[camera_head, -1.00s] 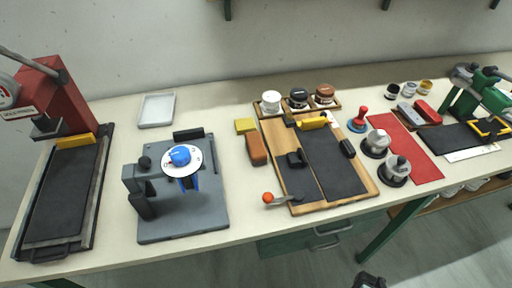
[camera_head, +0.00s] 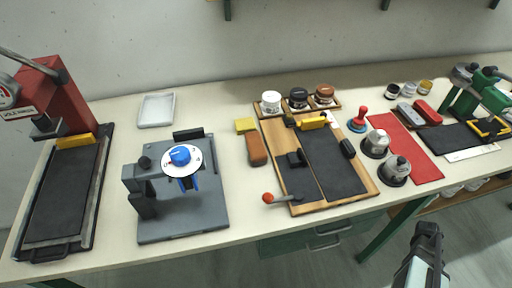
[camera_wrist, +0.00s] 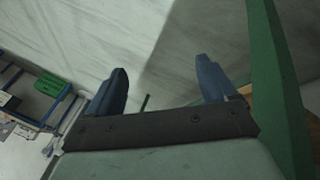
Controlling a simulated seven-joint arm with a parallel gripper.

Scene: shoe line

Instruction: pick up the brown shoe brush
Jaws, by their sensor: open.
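The brown shoe brush (camera_head: 257,150) lies on the pale bench in the head view, just left of the wooden board (camera_head: 270,128) and in front of a yellow sponge-like block (camera_head: 245,125). My gripper (camera_head: 428,230) is at the bottom right of the head view, in front of the bench and far from the brush. In the wrist view my gripper (camera_wrist: 160,88) shows two blue-grey fingers spread apart with nothing between them. The brush does not show in the wrist view.
A grey fixture with a blue dial (camera_head: 180,157) stands left of the brush. A red mat (camera_head: 415,150) lies right. Bare bench surrounds the brush's left side.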

